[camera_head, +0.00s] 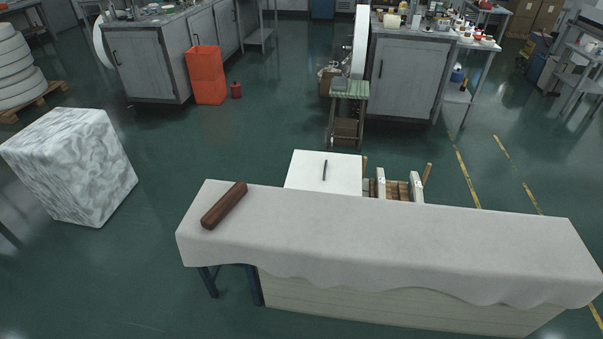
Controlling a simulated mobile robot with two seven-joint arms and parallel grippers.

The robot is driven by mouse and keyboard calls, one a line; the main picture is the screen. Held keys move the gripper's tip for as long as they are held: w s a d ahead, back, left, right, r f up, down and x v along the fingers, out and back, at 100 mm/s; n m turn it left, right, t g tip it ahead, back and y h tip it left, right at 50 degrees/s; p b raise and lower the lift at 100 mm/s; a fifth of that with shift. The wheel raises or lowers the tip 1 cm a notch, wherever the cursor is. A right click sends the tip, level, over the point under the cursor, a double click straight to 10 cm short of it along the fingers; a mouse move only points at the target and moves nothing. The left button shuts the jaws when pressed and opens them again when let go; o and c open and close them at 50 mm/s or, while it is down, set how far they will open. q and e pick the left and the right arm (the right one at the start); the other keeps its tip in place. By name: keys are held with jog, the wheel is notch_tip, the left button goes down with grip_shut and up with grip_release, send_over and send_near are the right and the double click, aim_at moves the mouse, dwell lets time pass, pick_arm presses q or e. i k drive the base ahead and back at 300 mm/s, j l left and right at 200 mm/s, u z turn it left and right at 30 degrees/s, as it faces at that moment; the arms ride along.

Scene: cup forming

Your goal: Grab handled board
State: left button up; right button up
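A white square board (305,172) with a thin dark bar-shaped handle (324,170) on its top face is just behind the cloth-covered table (400,235). The table's back edge hides the board's near side, and I cannot tell what the board rests on. Neither of my grippers shows in the head view.
A brown roller (224,205) lies on the table's left end. The rest of the tabletop is bare. Wooden slats with white rails (397,188) stand right of the board. A marbled white block (75,165) sits on the floor at left. Cabinets (408,80) stand behind.

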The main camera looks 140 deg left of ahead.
aim_at(330, 172)
jog(key=u, duration=4.5)
jog(key=i+j+u, duration=0.2)
jog(key=j+u, duration=0.25)
jog(key=i+j+u, duration=0.3)
jog(key=u, duration=0.15)
jog(key=i+j+u, duration=0.3)
jog(key=u, duration=0.15)
jog(key=i+j+u, duration=0.25)
jog(key=u, duration=0.2)
jog(key=i+j+u, duration=0.15)
jog(key=i+u, duration=0.55)
jog(key=u, duration=0.15)
jog(key=i+z, duration=0.25)
jog(key=i, duration=0.2)
jog(key=i+j+z, duration=0.15)
jog(key=i+z, duration=0.15)
jog(key=i+j+z, duration=0.25)
jog(key=i, duration=0.3)
jog(key=i+l+z, duration=0.15)
jog(key=z, duration=0.35)
jog(key=i+z, duration=0.7)
jog(key=z, duration=0.3)
